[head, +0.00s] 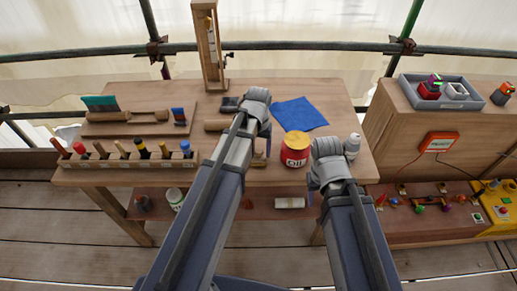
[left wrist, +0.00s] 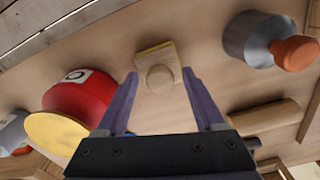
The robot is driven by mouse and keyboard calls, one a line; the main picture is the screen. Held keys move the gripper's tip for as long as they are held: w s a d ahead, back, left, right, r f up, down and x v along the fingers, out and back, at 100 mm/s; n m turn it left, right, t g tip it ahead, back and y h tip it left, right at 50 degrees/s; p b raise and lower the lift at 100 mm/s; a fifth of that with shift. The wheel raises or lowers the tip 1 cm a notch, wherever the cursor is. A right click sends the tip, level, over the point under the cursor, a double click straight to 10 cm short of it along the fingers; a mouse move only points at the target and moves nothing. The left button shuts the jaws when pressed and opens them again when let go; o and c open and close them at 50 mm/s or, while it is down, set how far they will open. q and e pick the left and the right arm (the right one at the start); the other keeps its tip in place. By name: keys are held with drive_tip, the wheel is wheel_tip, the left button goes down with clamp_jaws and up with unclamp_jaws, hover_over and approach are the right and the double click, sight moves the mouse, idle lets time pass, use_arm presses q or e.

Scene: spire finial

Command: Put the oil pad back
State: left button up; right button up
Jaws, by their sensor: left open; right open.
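A small tan block with a round knob on top (left wrist: 158,68), which looks like the oil pad, sits on the bench in the left wrist view. My left gripper (left wrist: 158,88) is open, with its two fingers on either side of the block's near part, and the gap around the knob is clear. In the head view my left gripper (head: 262,145) is over the front middle of the bench, and its arm hides most of the block. My right gripper (head: 325,195) is at the bench's front right, its fingers mostly hidden by its own wrist.
A red jar with a yellow lid (head: 295,150) stands between my grippers. A blue cloth (head: 299,113) lies behind it. A tool rack (head: 120,164) and brush board (head: 140,121) fill the bench's left. A grey tray (head: 491,98) sits right.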

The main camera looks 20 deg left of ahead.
sight(258, 150)
use_arm(q)
wheel_tip(258, 150, up, 12)
drive_tip(key=f+p, duration=0.1)
drive_tip(key=p, duration=1)
drive_tip(key=s+d+m+y, duration=0.1)
drive_tip(key=s+d+m, duration=0.3)
drive_tip(key=s+d, duration=0.6)
drive_tip(key=s, duration=0.4)
drive_tip(key=shift+d+r, duration=0.25)
drive_tip(key=shift+s, duration=0.1)
